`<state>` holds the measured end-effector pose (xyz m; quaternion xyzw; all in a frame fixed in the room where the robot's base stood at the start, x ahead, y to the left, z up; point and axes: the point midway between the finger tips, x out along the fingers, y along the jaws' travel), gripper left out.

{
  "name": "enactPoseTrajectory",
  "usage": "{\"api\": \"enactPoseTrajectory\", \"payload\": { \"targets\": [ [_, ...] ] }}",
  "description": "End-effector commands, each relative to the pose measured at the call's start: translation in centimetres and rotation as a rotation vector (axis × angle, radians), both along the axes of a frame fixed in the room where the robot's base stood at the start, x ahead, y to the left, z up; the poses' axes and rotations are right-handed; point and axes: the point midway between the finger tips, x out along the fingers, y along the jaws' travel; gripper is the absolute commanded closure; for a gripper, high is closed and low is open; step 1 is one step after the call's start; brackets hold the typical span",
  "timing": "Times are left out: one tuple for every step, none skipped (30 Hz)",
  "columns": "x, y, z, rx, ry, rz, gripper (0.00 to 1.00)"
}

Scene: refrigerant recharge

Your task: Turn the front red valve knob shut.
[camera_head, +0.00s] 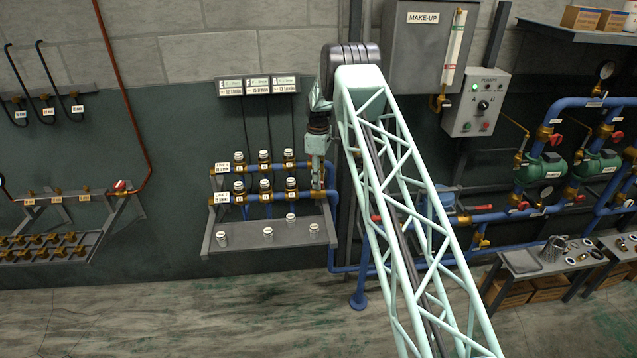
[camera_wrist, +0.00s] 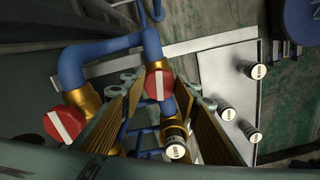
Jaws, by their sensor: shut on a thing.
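Two red valve knobs with white bars show in the wrist view. The front red valve knob (camera_wrist: 158,84) lies between the fingertips of my gripper (camera_wrist: 157,90), on the side toward the grey shelf. The other red knob (camera_wrist: 65,125) is outside the fingers at lower left, on a brass fitting. My gripper is shut on the front knob; the white bar on it runs nearly upright in the picture. In the head view my gripper (camera_head: 318,192) points down at the right end of the brass manifold, and both knobs are hidden there.
Blue pipes (camera_wrist: 100,52) with brass fittings bend close around the fingers. Capped cartridges sit in the manifold rows (camera_head: 265,185). More white-capped cartridges stand on the grey shelf (camera_head: 262,238). A control box (camera_head: 475,102) and pump pipework are to the right. The floor in front is clear.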

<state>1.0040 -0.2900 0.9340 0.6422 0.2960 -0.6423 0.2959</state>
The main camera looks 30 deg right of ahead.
Motion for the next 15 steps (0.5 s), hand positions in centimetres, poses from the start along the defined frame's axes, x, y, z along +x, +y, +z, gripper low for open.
{"api": "enactPoseTrajectory", "payload": {
  "targets": [
    [0.01,0.01,-0.15,0.000,0.000,-0.030,0.82],
    [0.00,0.01,-0.16,0.000,0.000,-0.051,0.82],
    [-0.02,0.03,-0.18,0.000,0.000,-0.080,0.82],
    [-0.03,0.03,-0.18,0.000,0.000,-0.103,0.82],
    [-0.04,0.03,-0.19,0.000,0.000,-0.125,0.82],
    [-0.05,0.04,-0.19,0.000,0.000,-0.156,0.82],
    [-0.05,0.05,-0.18,0.000,0.000,-0.179,0.82],
    [-0.05,0.06,-0.18,0.000,0.000,-0.203,0.82],
    [-0.06,0.07,-0.16,0.000,0.000,-0.235,0.82],
    [-0.06,0.07,-0.15,0.000,0.000,-0.259,0.82],
    [-0.06,0.08,-0.14,0.000,0.000,-0.282,0.82],
    [-0.06,0.09,-0.12,0.000,0.000,-0.313,0.82],
    [-0.06,0.09,-0.11,-0.001,-0.001,-0.337,0.82],
    [-0.06,0.09,-0.10,-0.001,-0.001,-0.361,0.82],
    [-0.06,0.10,-0.09,-0.001,-0.001,-0.392,0.82]
  ]
}}
